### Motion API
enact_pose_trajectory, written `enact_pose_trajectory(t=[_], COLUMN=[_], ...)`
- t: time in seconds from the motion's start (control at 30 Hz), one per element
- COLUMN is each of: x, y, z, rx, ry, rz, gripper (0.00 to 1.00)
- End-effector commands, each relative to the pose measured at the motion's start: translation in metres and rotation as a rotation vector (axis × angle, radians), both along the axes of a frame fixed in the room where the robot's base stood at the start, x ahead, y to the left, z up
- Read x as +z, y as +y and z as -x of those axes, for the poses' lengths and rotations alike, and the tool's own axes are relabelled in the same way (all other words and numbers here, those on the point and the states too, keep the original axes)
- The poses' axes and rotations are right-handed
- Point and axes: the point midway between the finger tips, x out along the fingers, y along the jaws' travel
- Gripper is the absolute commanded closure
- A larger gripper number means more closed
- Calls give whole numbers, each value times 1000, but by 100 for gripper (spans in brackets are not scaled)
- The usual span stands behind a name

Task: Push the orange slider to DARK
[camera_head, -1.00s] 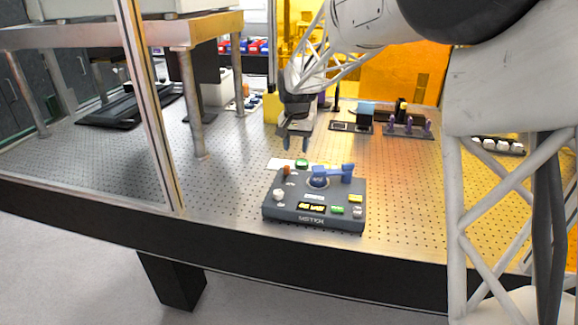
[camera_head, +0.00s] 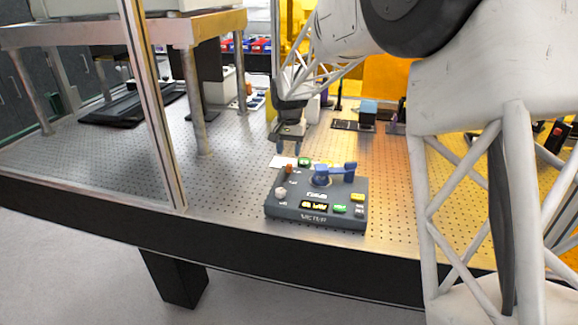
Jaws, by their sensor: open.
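The dark grey control box (camera_head: 290,213) stands on the perforated metal table near its front edge. The small orange slider (camera_head: 289,168) sticks up at the back left of its top face. The lettering at the slider is too small to read. My gripper (camera_head: 283,150) is open and empty, pointing down above and slightly left of the slider, apart from it as far as I can tell.
A metal frame post (camera_head: 152,110) rises at the left front of the table. A raised shelf on legs (camera_head: 196,100) stands behind it. A blue block (camera_head: 368,112) sits on a dark plate farther back. The table left of the box is clear.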

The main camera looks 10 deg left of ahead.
Motion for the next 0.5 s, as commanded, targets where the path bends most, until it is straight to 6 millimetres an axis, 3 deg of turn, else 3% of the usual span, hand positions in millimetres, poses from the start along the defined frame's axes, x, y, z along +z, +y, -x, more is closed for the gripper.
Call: enact_pose_trajectory(t=[0.5], x=[-56], y=[0], z=[0], rx=[0], ry=[1], rz=[1], gripper=[53])
